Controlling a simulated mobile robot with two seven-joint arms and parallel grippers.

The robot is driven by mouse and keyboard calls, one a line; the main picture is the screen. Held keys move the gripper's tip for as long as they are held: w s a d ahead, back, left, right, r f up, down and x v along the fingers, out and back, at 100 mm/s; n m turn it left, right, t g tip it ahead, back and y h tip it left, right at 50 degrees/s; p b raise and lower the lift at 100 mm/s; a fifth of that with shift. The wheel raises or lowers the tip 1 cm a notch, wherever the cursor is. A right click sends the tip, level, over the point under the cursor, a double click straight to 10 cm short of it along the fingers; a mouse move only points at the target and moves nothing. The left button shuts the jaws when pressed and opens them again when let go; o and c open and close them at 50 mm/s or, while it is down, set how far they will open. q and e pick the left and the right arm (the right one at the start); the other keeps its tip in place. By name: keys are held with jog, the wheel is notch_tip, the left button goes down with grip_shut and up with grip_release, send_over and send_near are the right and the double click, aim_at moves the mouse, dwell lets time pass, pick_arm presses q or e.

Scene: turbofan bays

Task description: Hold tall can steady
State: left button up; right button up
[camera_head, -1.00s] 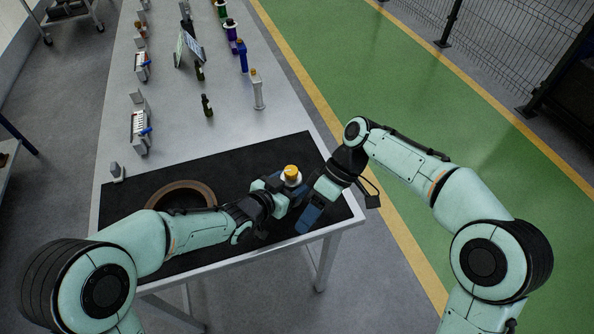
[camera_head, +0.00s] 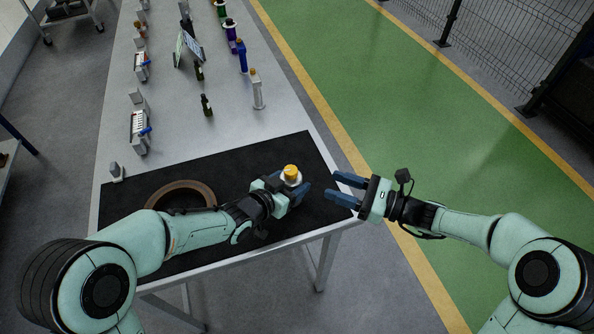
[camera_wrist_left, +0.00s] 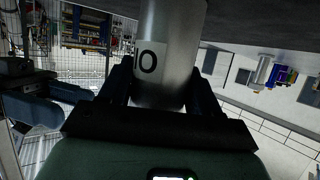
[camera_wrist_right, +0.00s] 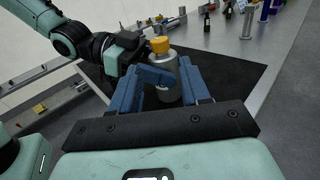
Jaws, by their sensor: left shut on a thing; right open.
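The tall can is a silver-grey cylinder with a yellow-orange cap (camera_head: 291,170). It stands upright on the black mat (camera_head: 240,165) near the table's right edge. My left gripper (camera_head: 288,193) is shut around the can's body. In the left wrist view the can (camera_wrist_left: 172,50) sits between the two fingers and bears a white label with dark characters. My right gripper (camera_head: 345,190) is open and empty, just right of the can, its fingers pointing at it. In the right wrist view the can (camera_wrist_right: 165,72) shows beyond the open fingers, with the left gripper's finger across it.
A brown ring (camera_head: 181,188) lies on the mat left of the can. Small bottles (camera_head: 206,105), a grey cylinder (camera_head: 257,90) and coloured cylinders (camera_head: 242,57) stand farther back on the table. Open green floor (camera_head: 420,110) lies to the right.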

aim_at(296, 172)
jog(key=x, duration=1.1)
jog(key=c, duration=0.8)
